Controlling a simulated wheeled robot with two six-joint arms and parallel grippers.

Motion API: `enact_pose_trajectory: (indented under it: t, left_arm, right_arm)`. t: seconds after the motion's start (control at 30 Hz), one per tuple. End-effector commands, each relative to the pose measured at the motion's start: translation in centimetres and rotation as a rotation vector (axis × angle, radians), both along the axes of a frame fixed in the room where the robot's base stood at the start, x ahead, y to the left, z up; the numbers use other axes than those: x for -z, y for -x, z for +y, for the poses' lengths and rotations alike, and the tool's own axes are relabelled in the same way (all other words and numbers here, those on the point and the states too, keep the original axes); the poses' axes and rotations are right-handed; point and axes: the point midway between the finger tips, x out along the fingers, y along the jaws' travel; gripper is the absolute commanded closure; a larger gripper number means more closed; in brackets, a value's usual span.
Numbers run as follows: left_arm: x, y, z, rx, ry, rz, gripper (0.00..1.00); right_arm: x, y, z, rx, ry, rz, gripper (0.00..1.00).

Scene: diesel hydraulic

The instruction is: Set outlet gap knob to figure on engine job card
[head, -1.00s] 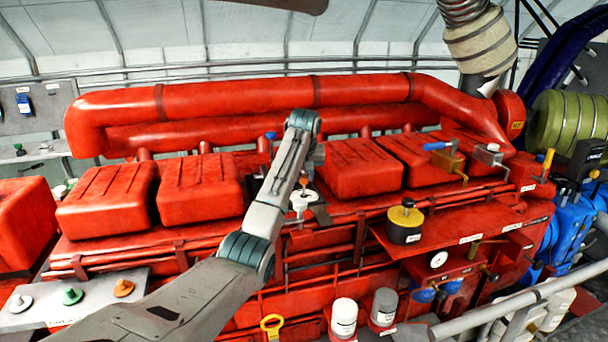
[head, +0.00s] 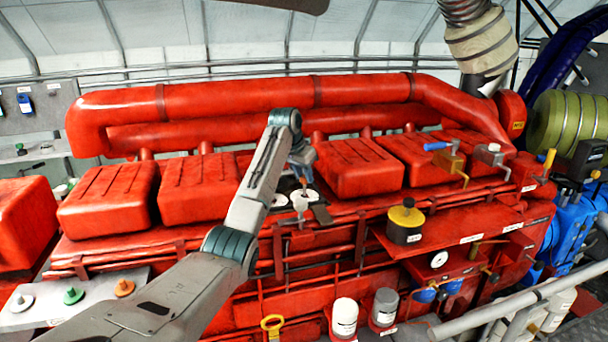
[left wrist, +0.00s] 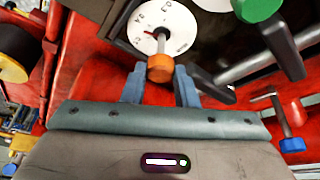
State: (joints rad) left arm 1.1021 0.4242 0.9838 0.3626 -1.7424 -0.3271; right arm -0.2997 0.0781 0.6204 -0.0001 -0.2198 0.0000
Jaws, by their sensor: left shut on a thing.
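In the left wrist view an orange knob (left wrist: 160,68) stands on a stem over a white dial (left wrist: 162,28) with dark marks and a small red mark near its centre. The fingers of my left gripper (left wrist: 160,86) lie on both sides of the orange knob and are shut on it. In the head view my left gripper (head: 303,170) points down over the white dial (head: 301,201) at the middle of the red engine (head: 355,166); the knob is small there. The dial figures are too small to read surely. I cannot make out an engine job card. My right gripper is not in view.
A green knob (left wrist: 256,7) and another white disc (left wrist: 212,3) are close by in the left wrist view. A plate (head: 50,311) with white, green and orange knobs is at lower left. A yellow-topped black canister (head: 405,222) stands right of the dial.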

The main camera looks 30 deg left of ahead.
Motion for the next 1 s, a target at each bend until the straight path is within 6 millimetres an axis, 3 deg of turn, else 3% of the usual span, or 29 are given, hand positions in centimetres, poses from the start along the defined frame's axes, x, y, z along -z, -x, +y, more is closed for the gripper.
enact_pose_trajectory:
  t: [0.43,1.0]
  left_arm:
    - [-0.25,-0.06,0.24,0.274,-0.001,-0.003,0.96]
    - [-0.22,-0.07,0.28,0.336,-0.002,-0.002,0.96]
  right_arm:
    - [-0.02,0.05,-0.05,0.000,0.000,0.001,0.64]
    - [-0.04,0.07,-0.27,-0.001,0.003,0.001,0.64]
